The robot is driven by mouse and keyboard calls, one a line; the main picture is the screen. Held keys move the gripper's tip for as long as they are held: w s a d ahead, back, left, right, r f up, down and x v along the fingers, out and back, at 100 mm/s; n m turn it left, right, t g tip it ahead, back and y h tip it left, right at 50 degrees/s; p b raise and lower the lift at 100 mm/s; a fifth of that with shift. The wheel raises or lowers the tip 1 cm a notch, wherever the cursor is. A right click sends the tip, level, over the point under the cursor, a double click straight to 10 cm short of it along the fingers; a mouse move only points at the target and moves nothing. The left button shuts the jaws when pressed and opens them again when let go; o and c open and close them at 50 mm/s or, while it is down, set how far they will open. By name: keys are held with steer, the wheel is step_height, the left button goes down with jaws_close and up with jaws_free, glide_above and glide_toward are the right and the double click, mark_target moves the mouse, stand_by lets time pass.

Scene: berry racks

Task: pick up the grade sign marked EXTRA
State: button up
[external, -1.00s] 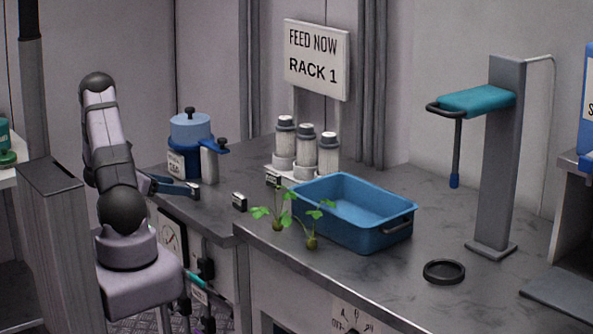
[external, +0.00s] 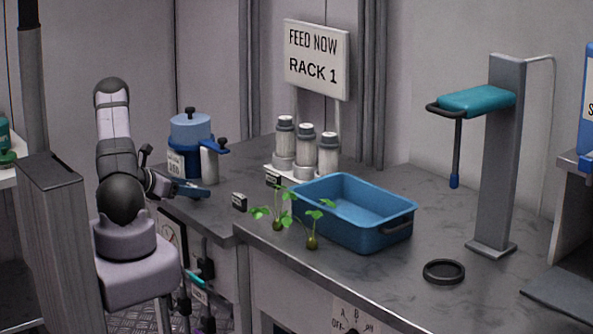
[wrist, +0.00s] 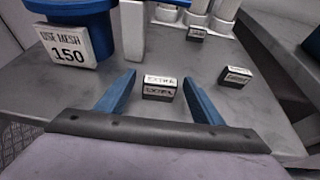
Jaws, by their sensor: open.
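The EXTRA sign is a small dark block with white label strips on its top and front. In the wrist view the EXTRA sign (wrist: 159,88) stands on the counter between my two blue fingers, near their tips. My gripper (wrist: 160,85) is open, with a gap on each side of the sign. In the external view my gripper (external: 195,191) is low over the left counter and seems to hide the sign.
Another small sign (wrist: 236,76) stands to the right; it also shows in the external view (external: 239,202). A third sign (wrist: 197,33) is by the white tube rack. A blue pot (external: 190,130) with a "USE MESH 150" plate (wrist: 66,46) is behind. A blue tray (external: 360,220) and seedlings (external: 277,222) are right.

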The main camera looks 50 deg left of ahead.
steer(key=shift+w+f, duration=0.1)
steer(key=shift+w, duration=0.2)
steer(key=shift+c, duration=0.2)
steer(key=c, duration=1.1)
